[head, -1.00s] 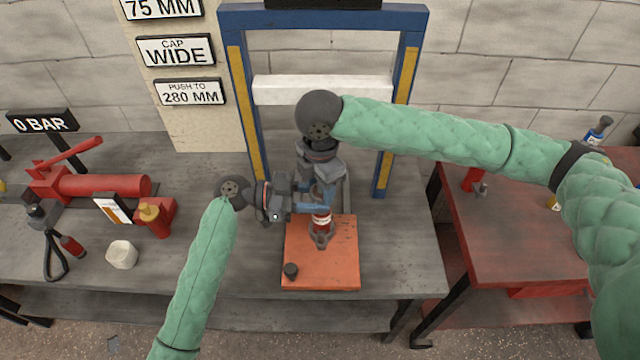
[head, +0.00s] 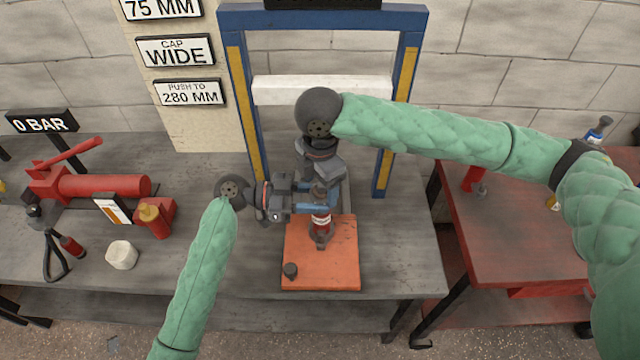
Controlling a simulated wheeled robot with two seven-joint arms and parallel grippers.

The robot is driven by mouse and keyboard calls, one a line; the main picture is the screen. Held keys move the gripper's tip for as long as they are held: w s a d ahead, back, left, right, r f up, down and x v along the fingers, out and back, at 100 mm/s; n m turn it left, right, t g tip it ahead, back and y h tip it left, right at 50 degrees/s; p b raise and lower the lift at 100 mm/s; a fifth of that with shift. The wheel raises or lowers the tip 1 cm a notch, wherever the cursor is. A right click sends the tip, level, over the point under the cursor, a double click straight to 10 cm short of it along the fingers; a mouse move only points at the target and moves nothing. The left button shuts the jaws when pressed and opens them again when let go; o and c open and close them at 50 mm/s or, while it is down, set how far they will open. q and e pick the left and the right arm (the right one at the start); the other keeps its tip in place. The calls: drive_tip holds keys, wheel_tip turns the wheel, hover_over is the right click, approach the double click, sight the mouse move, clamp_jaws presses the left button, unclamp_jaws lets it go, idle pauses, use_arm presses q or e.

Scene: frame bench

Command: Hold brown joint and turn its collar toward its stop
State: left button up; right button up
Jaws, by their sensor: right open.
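An upright joint (head: 321,221) with a red body and a pale band stands on the orange plate (head: 340,265), its grey foot showing below. No brown part can be made out clearly, and its upper part and collar are mostly hidden by my grippers. My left gripper (head: 314,206) comes in level from the left, its blue fingers at the joint's upper body; whether they press on it cannot be seen. My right gripper (head: 320,188) points down from above, open, at the top of the joint. Its fingertips are largely hidden.
The blue press frame (head: 242,120) with a white crossbar (head: 275,90) stands behind my grippers. A red pump (head: 105,186) and a white block (head: 122,255) are on the left of the bench. The bench right of the plate is clear.

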wheel_tip(320, 180, up, 12)
drive_tip(key=shift+f, duration=0.25)
idle(0.4)
use_arm(q)
drive_tip(key=o, duration=0.9)
drive_tip(key=shift+c, duration=0.2)
drive_tip(key=shift+a, duration=0.1)
